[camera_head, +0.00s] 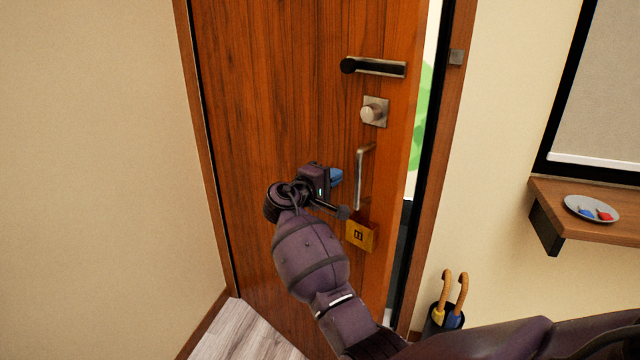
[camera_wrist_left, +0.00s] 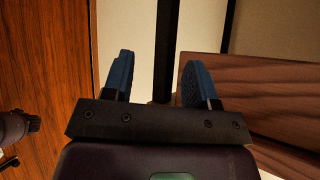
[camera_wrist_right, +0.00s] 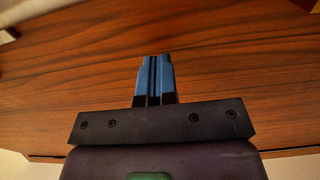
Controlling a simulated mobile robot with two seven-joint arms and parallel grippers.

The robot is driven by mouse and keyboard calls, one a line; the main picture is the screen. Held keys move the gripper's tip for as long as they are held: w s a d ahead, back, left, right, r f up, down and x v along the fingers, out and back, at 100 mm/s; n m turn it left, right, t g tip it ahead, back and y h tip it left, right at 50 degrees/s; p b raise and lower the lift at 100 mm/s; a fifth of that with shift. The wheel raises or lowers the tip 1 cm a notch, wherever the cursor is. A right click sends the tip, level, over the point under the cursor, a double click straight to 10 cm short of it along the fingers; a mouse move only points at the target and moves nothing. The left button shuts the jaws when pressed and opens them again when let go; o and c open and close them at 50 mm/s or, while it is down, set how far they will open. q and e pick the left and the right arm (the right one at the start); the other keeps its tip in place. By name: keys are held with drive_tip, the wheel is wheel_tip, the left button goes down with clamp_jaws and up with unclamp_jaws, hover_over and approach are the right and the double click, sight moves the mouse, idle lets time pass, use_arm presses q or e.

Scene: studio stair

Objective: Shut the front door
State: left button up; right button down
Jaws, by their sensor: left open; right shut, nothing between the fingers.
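The wooden front door (camera_head: 270,110) stands ajar, with a narrow bright gap along its right edge beside the frame (camera_head: 440,150). On it are a lever handle (camera_head: 373,67), a round lock knob (camera_head: 373,111), a vertical pull handle (camera_head: 361,175) and a brass plate (camera_head: 361,235). My right gripper (camera_head: 335,178) is at the door's face, just left of the pull handle. In the right wrist view it is shut and empty (camera_wrist_right: 154,78) in front of wood grain; contact is unclear. My left gripper (camera_wrist_left: 157,80) is open and empty, outside the head view.
A wooden shelf (camera_head: 590,222) at the right holds a plate (camera_head: 573,205) with small blue and red things. An umbrella stand (camera_head: 433,327) with umbrellas stands by the frame's foot. A strike plate (camera_head: 456,57) sits on the frame. A plain wall (camera_head: 90,170) fills the left.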

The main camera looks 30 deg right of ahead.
drive_tip(key=shift+x, duration=0.8)
